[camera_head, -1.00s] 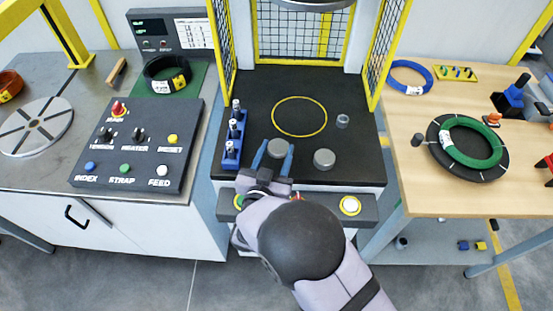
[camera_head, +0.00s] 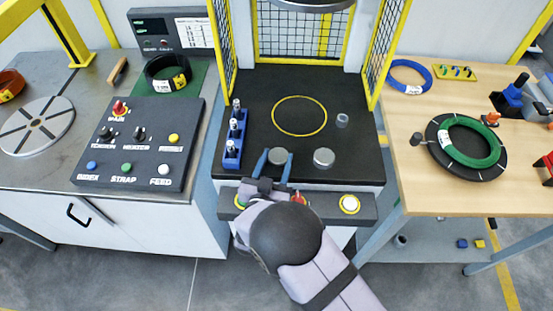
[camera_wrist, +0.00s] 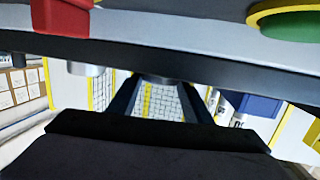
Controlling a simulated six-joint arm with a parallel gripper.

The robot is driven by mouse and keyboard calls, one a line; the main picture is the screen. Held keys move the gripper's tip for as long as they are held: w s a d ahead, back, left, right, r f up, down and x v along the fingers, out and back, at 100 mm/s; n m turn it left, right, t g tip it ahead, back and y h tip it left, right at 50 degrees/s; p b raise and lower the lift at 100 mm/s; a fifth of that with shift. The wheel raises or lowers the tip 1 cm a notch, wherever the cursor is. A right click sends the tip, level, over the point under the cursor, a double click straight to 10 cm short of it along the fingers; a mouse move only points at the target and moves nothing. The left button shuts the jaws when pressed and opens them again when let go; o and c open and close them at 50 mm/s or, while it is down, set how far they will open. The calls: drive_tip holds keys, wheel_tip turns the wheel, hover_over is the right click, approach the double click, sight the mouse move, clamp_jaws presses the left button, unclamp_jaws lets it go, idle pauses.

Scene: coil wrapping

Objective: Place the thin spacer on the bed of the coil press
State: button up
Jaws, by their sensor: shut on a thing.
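My gripper (camera_head: 278,154) is at the front of the press bed, with its two blue fingers on either side of a grey round disc (camera_head: 279,157), which I take to be the spacer. The fingers are shut on it. In the wrist view the fingers (camera_wrist: 160,98) show with a dark edge between them. I cannot tell whether the disc touches the bed. The black press bed (camera_head: 255,95) carries a yellow ring (camera_head: 299,116), which is empty and lies behind and right of my gripper. A second grey disc (camera_head: 324,158) stands to the right.
A blue rack with pins (camera_head: 233,140) stands at the bed's left edge. A small grey cylinder (camera_head: 342,120) is right of the ring. Yellow-framed mesh guards (camera_head: 390,45) flank the bed. A button panel (camera_head: 325,205) runs along the front, below my gripper.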

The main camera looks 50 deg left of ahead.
sight(276, 161)
drive_tip(key=shift+f, duration=0.1)
drive_tip(key=shift+f, duration=0.1)
drive_tip(key=o, duration=1.1)
drive_tip(key=b+v, duration=0.2)
drive_tip(key=v, duration=0.4)
drive_tip(key=shift+b, duration=0.35)
drive_tip(key=shift+o, duration=0.6)
drive_tip(key=shift+s+d+r, duration=0.2)
drive_tip(key=shift+s+d, duration=0.15)
drive_tip(key=shift+s, duration=0.2)
